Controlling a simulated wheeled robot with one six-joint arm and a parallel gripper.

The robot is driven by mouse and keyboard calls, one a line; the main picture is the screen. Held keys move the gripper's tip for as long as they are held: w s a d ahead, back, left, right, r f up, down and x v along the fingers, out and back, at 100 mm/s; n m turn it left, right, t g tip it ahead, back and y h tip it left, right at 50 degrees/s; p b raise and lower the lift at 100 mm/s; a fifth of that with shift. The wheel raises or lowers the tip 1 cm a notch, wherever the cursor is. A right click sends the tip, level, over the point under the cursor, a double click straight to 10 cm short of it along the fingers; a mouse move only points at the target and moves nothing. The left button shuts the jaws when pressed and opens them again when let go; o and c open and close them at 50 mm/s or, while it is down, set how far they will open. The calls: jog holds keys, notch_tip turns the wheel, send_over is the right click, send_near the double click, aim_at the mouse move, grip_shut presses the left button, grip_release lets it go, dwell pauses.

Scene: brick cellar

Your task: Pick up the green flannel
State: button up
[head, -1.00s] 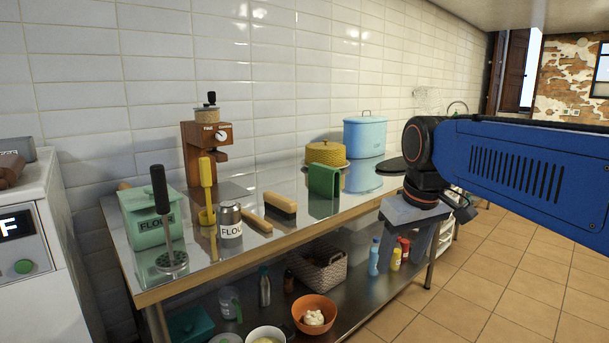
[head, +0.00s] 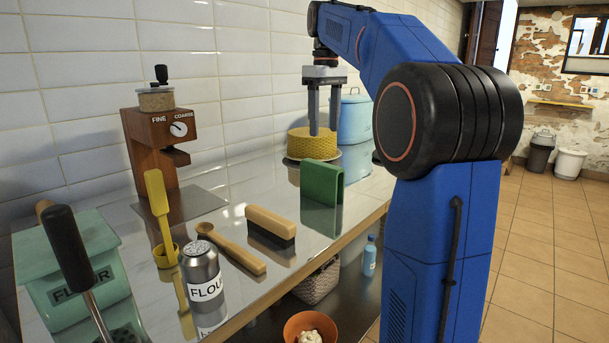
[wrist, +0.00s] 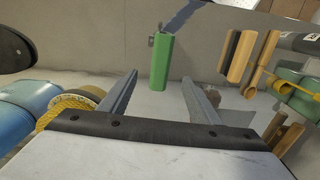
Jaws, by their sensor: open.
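The green flannel (head: 321,183) is folded and stands upright on the shiny metal worktop, near its front edge. In the wrist view the flannel (wrist: 161,62) shows as a narrow green block beyond the fingertips, roughly midway between them. My gripper (head: 323,131) points down, open and empty, with its fingertips above the flannel and apart from it. In the head view the fingers overlap the yellow round item behind. The wrist view shows both fingers of my gripper (wrist: 160,78) spread wide.
A yellow round textured item (head: 298,143) and a blue lidded container (head: 355,122) stand behind the flannel. A brush (head: 270,226), a wooden spoon (head: 236,252), a flour tin (head: 201,275) and a wooden grinder (head: 160,145) stand to the left.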

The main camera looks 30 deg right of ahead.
aim_at(322, 163)
jog(key=f, duration=1.2)
jog(key=shift+w, duration=0.3)
jog(key=shift+s+a+f, duration=0.15)
jog(key=shift+f, duration=2.45)
jog(key=c, duration=1.2)
